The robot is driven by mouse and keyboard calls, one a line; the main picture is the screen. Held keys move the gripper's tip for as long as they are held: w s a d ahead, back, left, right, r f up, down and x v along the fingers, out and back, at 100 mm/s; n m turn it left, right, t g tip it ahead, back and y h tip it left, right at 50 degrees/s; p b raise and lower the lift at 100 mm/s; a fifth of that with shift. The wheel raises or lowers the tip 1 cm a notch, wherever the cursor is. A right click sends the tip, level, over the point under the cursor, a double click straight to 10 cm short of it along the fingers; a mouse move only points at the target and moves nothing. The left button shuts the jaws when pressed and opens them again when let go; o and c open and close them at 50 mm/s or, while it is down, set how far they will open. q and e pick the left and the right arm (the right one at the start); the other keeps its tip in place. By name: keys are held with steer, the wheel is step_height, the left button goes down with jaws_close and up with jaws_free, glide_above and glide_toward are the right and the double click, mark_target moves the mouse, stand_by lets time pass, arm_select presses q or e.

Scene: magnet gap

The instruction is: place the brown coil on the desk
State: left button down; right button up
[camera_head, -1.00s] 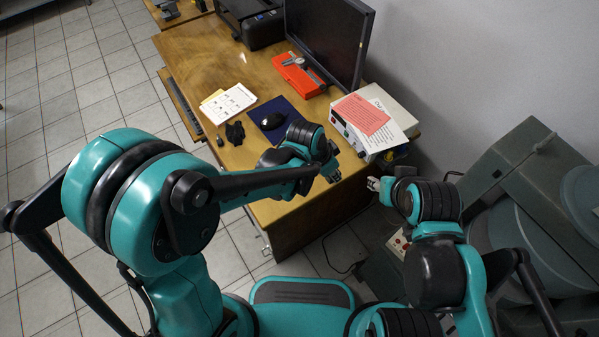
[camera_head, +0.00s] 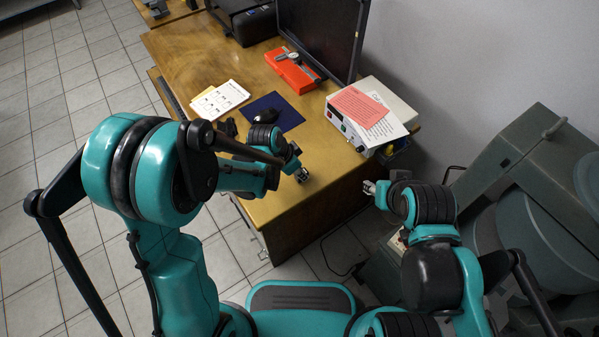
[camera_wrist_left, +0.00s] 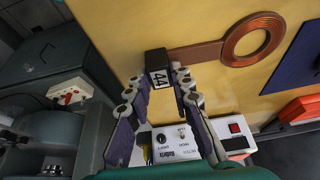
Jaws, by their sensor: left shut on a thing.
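The brown coil (camera_wrist_left: 252,39) shows in the left wrist view as a copper ring on a flat brown strip, with a black end block marked 44. My left gripper (camera_wrist_left: 158,80) is shut on the black block, between its fingertips. The coil is over the yellow-brown desk top (camera_wrist_left: 130,30); I cannot tell whether it touches. In the head view my left gripper (camera_head: 301,174) is above the front right part of the desk (camera_head: 290,200), and the coil cannot be made out there. My right gripper (camera_head: 370,187) is right of the desk, its jaw opening unclear.
On the desk are a white instrument box (camera_head: 385,112) with a pink paper, an orange case (camera_head: 291,70) with a caliper, a blue mat (camera_head: 277,108) with a black mouse, white papers (camera_head: 219,101) and a monitor (camera_head: 322,38). A grey machine (camera_head: 535,200) stands at right.

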arm_select(q)
steer(key=shift+f, duration=0.1)
steer(key=c, duration=1.3)
jaws_free()
steer(key=shift+c, duration=0.2)
